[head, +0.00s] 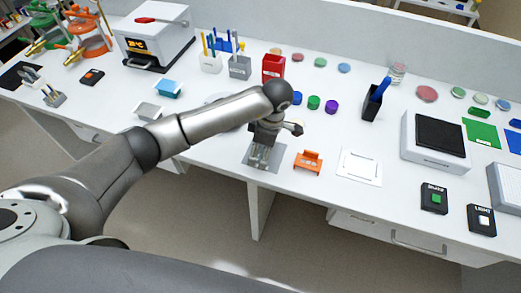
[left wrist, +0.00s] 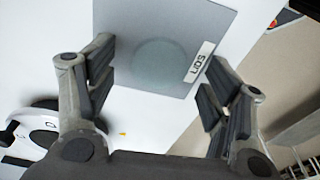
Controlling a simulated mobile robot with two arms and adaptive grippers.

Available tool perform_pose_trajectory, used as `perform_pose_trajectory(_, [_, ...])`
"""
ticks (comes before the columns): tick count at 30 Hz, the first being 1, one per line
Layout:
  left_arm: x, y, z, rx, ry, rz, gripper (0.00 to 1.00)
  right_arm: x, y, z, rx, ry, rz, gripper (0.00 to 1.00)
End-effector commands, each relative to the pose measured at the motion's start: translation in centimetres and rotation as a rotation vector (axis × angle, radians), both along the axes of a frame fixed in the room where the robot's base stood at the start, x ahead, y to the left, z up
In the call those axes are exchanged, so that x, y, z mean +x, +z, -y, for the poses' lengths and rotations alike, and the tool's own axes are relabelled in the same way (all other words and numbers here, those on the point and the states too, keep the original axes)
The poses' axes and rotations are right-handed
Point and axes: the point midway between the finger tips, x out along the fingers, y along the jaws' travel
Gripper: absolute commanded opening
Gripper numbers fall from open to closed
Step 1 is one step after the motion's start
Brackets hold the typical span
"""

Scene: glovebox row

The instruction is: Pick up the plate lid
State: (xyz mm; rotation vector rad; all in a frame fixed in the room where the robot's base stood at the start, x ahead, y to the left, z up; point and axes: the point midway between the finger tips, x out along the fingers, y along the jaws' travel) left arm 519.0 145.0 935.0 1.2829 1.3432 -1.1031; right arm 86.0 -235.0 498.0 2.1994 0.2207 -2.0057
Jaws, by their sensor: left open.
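A grey square mat (head: 250,160) lies near the front edge of the white bench; it also shows in the left wrist view (left wrist: 125,75) with a label that seems to read LIDS. A faint, see-through round disc, which looks like the plate lid (left wrist: 160,60), lies flat on that mat. My left gripper (head: 263,152) points down over the mat. In the left wrist view its fingers (left wrist: 159,60) are spread wide on either side of the disc, with nothing between them. In the head view the gripper hides most of the mat, and I cannot make out the lid there. My right gripper is not in view.
An orange holder (head: 308,161) and a white square frame (head: 360,167) stand right of the mat. A white device (head: 435,140) stands farther right. The bench's front edge is close.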

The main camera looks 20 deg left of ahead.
Motion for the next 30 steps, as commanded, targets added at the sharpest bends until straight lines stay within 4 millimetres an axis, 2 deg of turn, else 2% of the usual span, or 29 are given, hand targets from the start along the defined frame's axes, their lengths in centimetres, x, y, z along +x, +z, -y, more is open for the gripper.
perform_pose_trajectory(6, [0.03, -0.08, 0.01, -0.001, 0.0, 0.001, 0.74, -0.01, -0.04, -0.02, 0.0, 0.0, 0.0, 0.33])
perform_pose_trajectory(12, [0.03, -0.07, 0.01, -0.001, 0.0, 0.001, 0.48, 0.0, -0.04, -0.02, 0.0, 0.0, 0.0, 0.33])
perform_pose_trajectory(15, [0.03, -0.06, 0.0, -0.001, 0.0, 0.001, 0.39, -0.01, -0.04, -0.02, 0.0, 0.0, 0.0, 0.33])
perform_pose_trajectory(25, [0.04, -0.02, 0.0, -0.001, 0.0, 0.001, 0.39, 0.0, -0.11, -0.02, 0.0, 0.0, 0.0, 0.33])
perform_pose_trajectory(30, [0.14, 0.63, -0.02, -0.001, -0.001, 0.003, 0.39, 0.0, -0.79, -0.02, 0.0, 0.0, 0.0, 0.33])
